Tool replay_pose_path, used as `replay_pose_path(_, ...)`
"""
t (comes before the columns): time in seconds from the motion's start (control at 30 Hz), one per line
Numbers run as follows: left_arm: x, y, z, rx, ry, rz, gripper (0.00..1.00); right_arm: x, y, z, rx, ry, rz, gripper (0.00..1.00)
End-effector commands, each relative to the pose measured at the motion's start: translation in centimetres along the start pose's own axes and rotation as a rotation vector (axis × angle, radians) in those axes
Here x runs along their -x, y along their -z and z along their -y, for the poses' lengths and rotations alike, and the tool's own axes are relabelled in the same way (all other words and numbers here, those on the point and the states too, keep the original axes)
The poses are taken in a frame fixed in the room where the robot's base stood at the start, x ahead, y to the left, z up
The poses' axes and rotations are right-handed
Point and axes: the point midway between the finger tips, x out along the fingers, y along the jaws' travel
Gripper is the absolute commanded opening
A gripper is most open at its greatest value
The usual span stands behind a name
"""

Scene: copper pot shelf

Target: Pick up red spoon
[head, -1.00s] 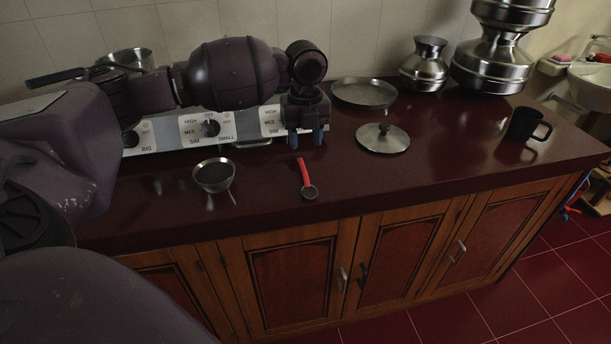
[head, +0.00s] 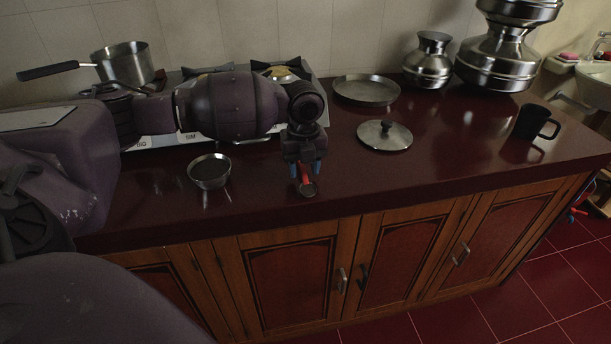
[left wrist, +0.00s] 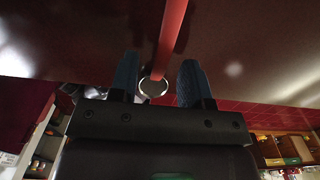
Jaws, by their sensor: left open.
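The red spoon (head: 306,186) lies on the dark red counter with its round metal bowl toward the front edge. Most of its red handle is hidden behind my left gripper (head: 306,172) in the head view. My left gripper is open and points down over the spoon. In the left wrist view, the spoon's red handle (left wrist: 170,40) and round bowl (left wrist: 154,87) show in the gap between the two blue fingertips (left wrist: 158,82). I cannot tell whether the fingers touch the spoon. My right gripper is not in view.
A small metal bowl (head: 209,172) stands left of the gripper. A lid (head: 384,136), a round tray (head: 366,90), metal pots (head: 428,62) and a black mug (head: 535,122) stand to the right. The stove (head: 160,140) and a saucepan (head: 124,64) are behind my arm. Counter right of the spoon is clear.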

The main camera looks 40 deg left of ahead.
Motion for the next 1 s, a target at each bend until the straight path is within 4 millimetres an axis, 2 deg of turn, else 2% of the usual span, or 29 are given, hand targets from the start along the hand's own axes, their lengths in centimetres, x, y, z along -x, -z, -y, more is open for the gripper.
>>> replay_pose_path(0.03,-1.04,0.03,-0.02,0.000,-0.004,-0.003,0.44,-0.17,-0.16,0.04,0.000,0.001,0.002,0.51)
replay_pose_path(0.1,-1.49,0.00,-0.02,0.000,-0.003,-0.001,0.44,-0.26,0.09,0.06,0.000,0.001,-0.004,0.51)
replay_pose_path(0.33,-1.43,-0.02,0.00,0.000,0.000,0.001,0.44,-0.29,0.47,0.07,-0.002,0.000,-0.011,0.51)
replay_pose_path(0.63,-1.43,-0.02,-0.01,0.000,0.000,0.001,0.00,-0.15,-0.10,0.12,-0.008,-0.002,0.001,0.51)
replay_pose_path(1.0,-1.23,-0.03,0.00,0.000,0.001,0.001,0.00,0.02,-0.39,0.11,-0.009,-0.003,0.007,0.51)
